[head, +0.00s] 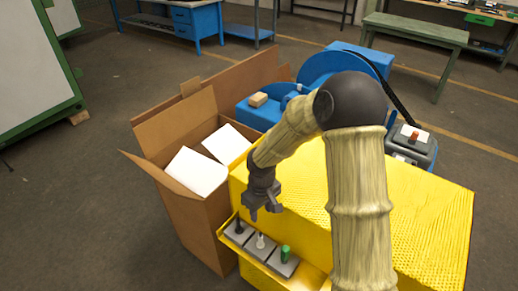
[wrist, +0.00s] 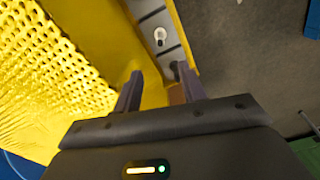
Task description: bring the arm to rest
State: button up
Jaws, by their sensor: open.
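My gripper (head: 264,211) points down in the head view, at the left front corner of the yellow cover (head: 415,220). In the wrist view my gripper (wrist: 156,82) has its two dark fingers apart, with nothing between them. Beyond the fingertips is a yellow-edged ledge holding a grey panel (wrist: 152,22) with a white switch (wrist: 160,36). In the head view the panel also carries a black switch (head: 239,227), the white switch (head: 260,241) and a green switch (head: 285,252). My arm arches over the cover.
An open cardboard box (head: 205,225) with white items stands close left of the cover. Blue machinery (head: 262,112) with a small tan block (head: 258,99) lies behind, and a grey box with a red knob (head: 413,137) stands behind right.

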jog(key=s+d+r+m+t, duration=0.2)
jog(key=s+d+r+m, duration=0.5)
jog(key=s+d+r, duration=0.4)
jog(key=shift+s+d+r+m+t, duration=0.2)
jog(key=shift+s+d+m+t, duration=0.15)
jog(key=shift+s+d, duration=0.65)
